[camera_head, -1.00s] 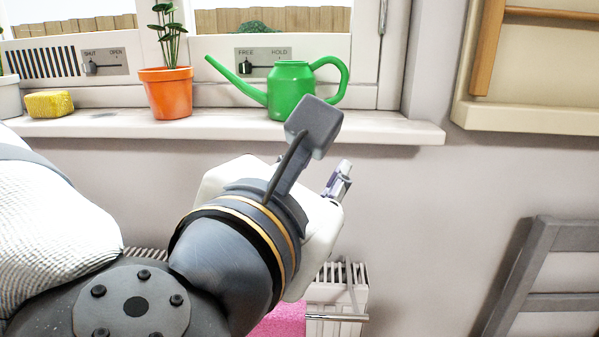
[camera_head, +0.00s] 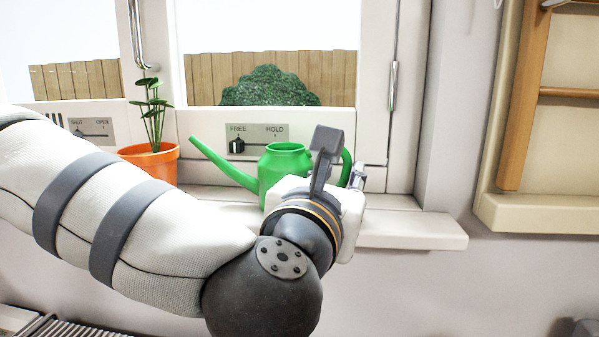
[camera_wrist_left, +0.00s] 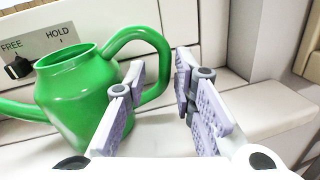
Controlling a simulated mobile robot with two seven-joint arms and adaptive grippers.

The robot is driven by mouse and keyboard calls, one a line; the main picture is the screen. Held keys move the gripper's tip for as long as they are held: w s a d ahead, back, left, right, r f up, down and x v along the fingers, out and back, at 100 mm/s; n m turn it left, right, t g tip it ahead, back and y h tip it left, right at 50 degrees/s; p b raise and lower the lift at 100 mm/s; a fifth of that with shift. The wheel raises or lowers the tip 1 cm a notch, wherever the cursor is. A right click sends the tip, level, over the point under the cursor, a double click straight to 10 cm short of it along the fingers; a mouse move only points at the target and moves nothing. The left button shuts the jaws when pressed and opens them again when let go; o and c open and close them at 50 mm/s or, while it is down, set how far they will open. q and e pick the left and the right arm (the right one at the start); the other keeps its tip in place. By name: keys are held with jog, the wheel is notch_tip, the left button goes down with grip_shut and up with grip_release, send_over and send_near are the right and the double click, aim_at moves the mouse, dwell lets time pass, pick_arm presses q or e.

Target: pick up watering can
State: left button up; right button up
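The green watering can (camera_head: 286,160) stands upright on the white windowsill (camera_head: 425,232), with its spout to the left and its handle (camera_head: 346,168) to the right. In the head view my left wrist hides its lower right part. The left wrist view shows the can (camera_wrist_left: 78,95) at left and its looped handle (camera_wrist_left: 160,62) reaching toward the fingers. My left gripper (camera_wrist_left: 160,110) is open, its two lilac-padded fingers apart beside the handle. The left finger overlaps the handle in the picture; I cannot tell whether it touches. In the head view this gripper (camera_head: 357,178) is mostly hidden. My right gripper is out of view.
An orange pot (camera_head: 150,162) with a plant stands left of the can, partly behind my left arm. A window panel with a FREE/HOLD slider (camera_head: 257,140) is behind the can. The sill's right end is clear. A wooden rack (camera_head: 520,110) hangs at right.

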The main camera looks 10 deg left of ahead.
pick_arm(q)
jog(key=w, duration=0.3)
jog(key=shift+d, duration=0.35)
jog(key=shift+s, duration=0.1)
grip_shut()
jog(key=shift+r, duration=0.2)
